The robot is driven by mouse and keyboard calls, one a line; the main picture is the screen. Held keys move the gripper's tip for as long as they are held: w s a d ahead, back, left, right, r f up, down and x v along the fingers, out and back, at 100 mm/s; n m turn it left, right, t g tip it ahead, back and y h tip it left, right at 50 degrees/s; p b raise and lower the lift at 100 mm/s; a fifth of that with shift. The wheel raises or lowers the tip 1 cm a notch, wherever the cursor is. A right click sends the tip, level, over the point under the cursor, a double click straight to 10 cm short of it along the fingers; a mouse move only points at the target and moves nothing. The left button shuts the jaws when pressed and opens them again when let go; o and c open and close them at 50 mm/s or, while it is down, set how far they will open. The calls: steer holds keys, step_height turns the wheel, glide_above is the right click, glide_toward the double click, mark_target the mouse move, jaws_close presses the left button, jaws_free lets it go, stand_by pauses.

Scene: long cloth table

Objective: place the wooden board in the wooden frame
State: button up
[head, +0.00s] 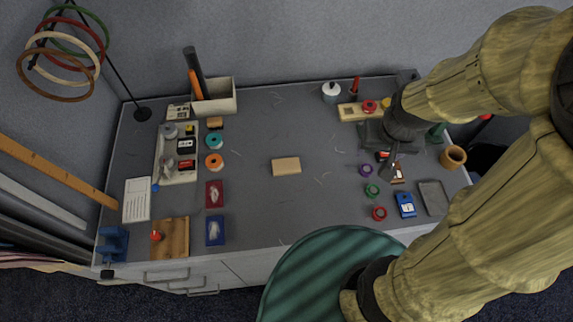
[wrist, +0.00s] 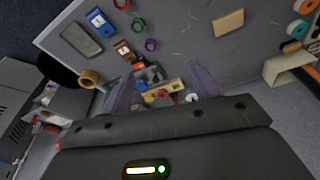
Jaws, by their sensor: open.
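A plain light-wood board (head: 286,166) lies flat and alone near the middle of the grey table; it also shows at the upper right of the wrist view (wrist: 228,24). A darker wooden panel (head: 178,247) with a red-topped item on it lies at the front left. A pale wooden strip (head: 348,113) with red and yellow pieces sits at the back right. I cannot tell which piece, if any, is the wooden frame. My gripper (head: 393,172) is over the table's right part, well right of the board. Its two fingers (wrist: 162,88) are apart and hold nothing.
Green, red and purple rings, a blue device (head: 405,205) and a grey tray (head: 433,198) lie near my gripper. A brown cup (head: 453,157) stands at the right edge. Tape rolls, red and blue boxes crowd the left. Table around the board is clear.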

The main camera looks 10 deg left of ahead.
steer(key=o, duration=0.7)
steer(key=shift+w+a+f, duration=0.15)
steer(key=shift+w+a, duration=0.45)
steer(key=shift+w, duration=0.05)
steer(key=shift+w+a+f, duration=0.15)
steer(key=shift+w+a, duration=0.45)
steer(key=shift+o, duration=0.2)
steer(key=w+a+f+n+g, duration=0.1)
steer(key=w+a+f, duration=0.2)
steer(key=w+a, duration=0.2)
steer(key=a+p, duration=0.1)
steer(key=a, duration=0.2)
steer(key=shift+w+a+f+n, duration=0.2)
steer(key=shift+w+n, duration=0.1)
steer(key=n+g, duration=0.1)
steer(key=g, duration=0.1)
glide_above(285, 165)
step_height(285, 165, down, 6)
steer(key=shift+r, duration=0.15)
step_height(285, 165, down, 12)
steer(key=p, duration=0.3)
steer(key=shift+f, duration=0.2)
